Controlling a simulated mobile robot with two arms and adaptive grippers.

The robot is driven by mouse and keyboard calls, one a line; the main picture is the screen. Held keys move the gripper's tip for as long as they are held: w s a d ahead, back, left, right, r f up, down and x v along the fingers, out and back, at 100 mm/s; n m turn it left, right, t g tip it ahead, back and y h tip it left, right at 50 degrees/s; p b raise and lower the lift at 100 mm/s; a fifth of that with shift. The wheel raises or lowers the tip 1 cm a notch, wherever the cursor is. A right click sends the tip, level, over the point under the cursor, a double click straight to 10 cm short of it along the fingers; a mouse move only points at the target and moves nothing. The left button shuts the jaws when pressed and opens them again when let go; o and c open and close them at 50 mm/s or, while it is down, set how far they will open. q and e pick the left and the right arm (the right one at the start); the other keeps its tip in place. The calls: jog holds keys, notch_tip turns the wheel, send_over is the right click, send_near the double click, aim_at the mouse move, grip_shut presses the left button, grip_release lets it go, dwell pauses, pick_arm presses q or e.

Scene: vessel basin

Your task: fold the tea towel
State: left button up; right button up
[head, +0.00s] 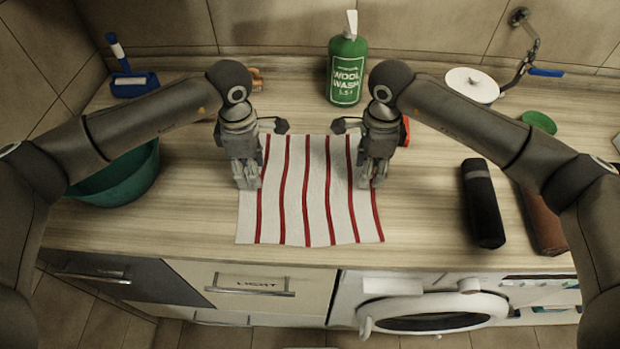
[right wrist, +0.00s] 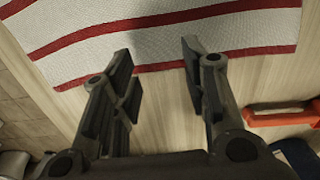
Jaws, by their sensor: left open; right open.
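The tea towel (head: 312,215) is white with red stripes and lies flat and spread on the wooden counter. It also shows in the right wrist view (right wrist: 160,42), with its edge just beyond the fingertips. My left gripper (head: 247,184) is open and empty at the towel's left side. My right gripper (head: 371,182) is open over the towel's right side in the head view. In the right wrist view its fingers (right wrist: 158,65) are apart with nothing between them. Both grippers hide parts of the towel's side edges.
A green wool wash bottle (head: 347,72) stands behind the towel. A teal basin (head: 125,178) is at the left, partly behind my left arm. A black cylinder (head: 483,203) and a brown one (head: 543,222) lie at the right. An orange-red object (right wrist: 282,115) is near my right gripper.

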pick_arm(q)
jog(key=shift+w+f, duration=0.15)
jog(key=shift+f, duration=0.75)
pick_arm(e)
jog(key=shift+w+f, duration=0.1)
jog(key=shift+f, duration=0.8)
pick_arm(q)
jog(key=shift+f, duration=0.15)
pick_arm(e)
jog(key=shift+f, duration=0.15)
pick_arm(q)
jog(key=shift+f, duration=0.2)
pick_arm(e)
jog(key=shift+f, duration=0.2)
pick_arm(q)
jog(key=c, duration=0.4)
pick_arm(e)
jog(key=c, duration=0.4)
pick_arm(q)
grip_shut()
pick_arm(e)
grip_shut()
pick_arm(q)
jog(key=shift+r, duration=0.15)
pick_arm(e)
jog(key=shift+r, duration=0.15)
